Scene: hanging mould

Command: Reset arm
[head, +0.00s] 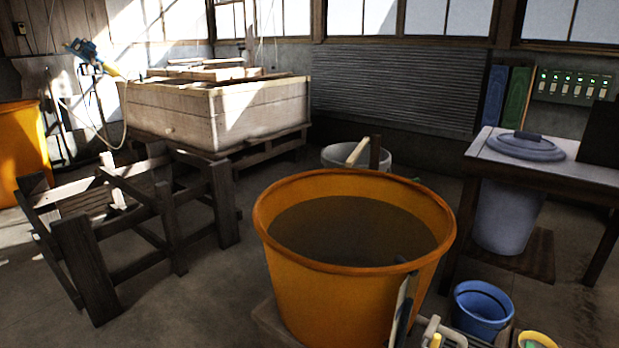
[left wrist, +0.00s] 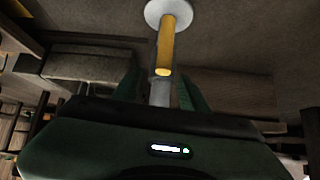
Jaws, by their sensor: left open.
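My left gripper (left wrist: 160,80) shows in the left wrist view, its dark green body across the bottom with a small lit panel. Its two green fingers stand apart. A rod (left wrist: 167,45) with a yellow section, grey lower end and pale round disc shows between and beyond the fingers. I cannot tell how far away it is, and I see no grip on it. Neither gripper can be made out in the head view. My right gripper is in neither view.
A large orange tub (head: 350,305) of dark liquid stands at front centre. A wooden frame (head: 90,255) and a big wooden vat (head: 255,110) stand left. A table (head: 478,150) with a grey lid (head: 525,146) stands right. A blue bucket (head: 482,305) is at lower right.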

